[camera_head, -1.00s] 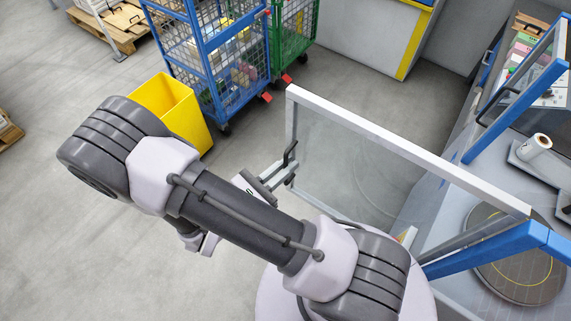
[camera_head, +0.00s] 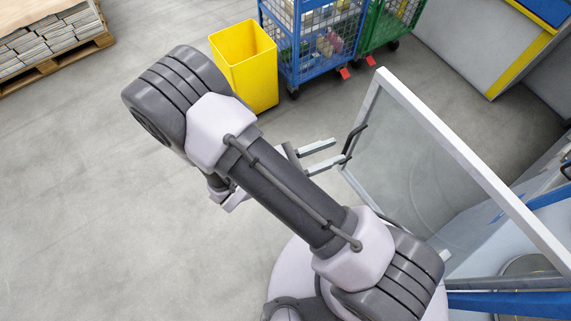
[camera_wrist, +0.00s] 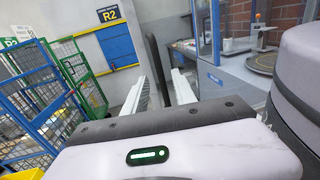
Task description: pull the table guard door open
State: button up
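The guard door (camera_head: 462,152) is a clear panel in a pale frame, standing swung out from the table at the right of the head view. A dark bar handle (camera_head: 352,140) is on its free edge. My gripper (camera_head: 338,151) is open, its two pale fingers apart, with their tips close to the handle. I cannot tell whether a finger touches it. In the wrist view a dark upright bar (camera_wrist: 155,66), seemingly the handle, shows between the spread fingers. The blue-framed table (camera_head: 520,302) is at the lower right, partly cut off.
A pallet of newspapers (camera_head: 50,42) is at the upper left. A grey cabinet with yellow trim (camera_head: 480,45) is at the upper right. The floor at left is clear.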

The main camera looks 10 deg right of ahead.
jog(key=p+v, duration=0.1)
jog(key=v, duration=1.1)
jog(key=shift+a, duration=0.4)
jog(key=shift+s+d+r, duration=0.1)
jog(key=shift+s, duration=0.05)
